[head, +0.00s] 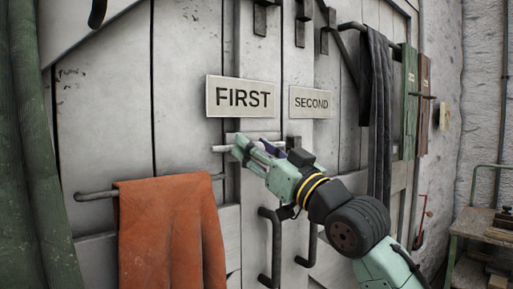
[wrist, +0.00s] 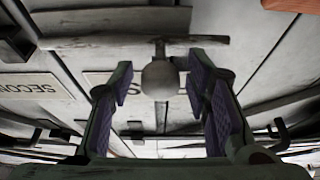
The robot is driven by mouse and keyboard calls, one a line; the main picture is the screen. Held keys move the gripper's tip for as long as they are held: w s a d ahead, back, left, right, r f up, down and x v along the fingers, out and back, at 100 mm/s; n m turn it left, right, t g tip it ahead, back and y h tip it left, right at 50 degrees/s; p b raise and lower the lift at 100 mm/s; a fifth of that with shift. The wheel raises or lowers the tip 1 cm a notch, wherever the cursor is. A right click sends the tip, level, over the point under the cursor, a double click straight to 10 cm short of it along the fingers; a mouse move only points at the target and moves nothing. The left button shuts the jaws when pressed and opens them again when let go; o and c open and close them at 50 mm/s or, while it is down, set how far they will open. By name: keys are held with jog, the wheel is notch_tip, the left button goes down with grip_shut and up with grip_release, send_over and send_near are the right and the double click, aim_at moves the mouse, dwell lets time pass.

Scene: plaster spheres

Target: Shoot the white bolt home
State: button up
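The white bolt (head: 222,149) lies level across the pale plank door, just below the FIRST sign (head: 244,97). In the head view only its left end shows clearly; my gripper (head: 250,153) covers much of the rest. In the wrist view the bolt's rod (wrist: 100,43) runs across the top and its round knob (wrist: 160,80) hangs from it on a short stem. My gripper (wrist: 160,88) is open, with one purple-padded finger on each side of the knob. Gaps show between the knob and both pads.
Dark pull handles (head: 276,248) stand out below my gripper. An orange cloth (head: 170,235) hangs on a rail at the left. The SECOND sign (head: 311,102) is up to the right, with a dark cloth (head: 379,110) beyond. A workbench (head: 470,225) stands at far right.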

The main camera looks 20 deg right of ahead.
grip_shut()
dwell(0.3)
dwell(0.3)
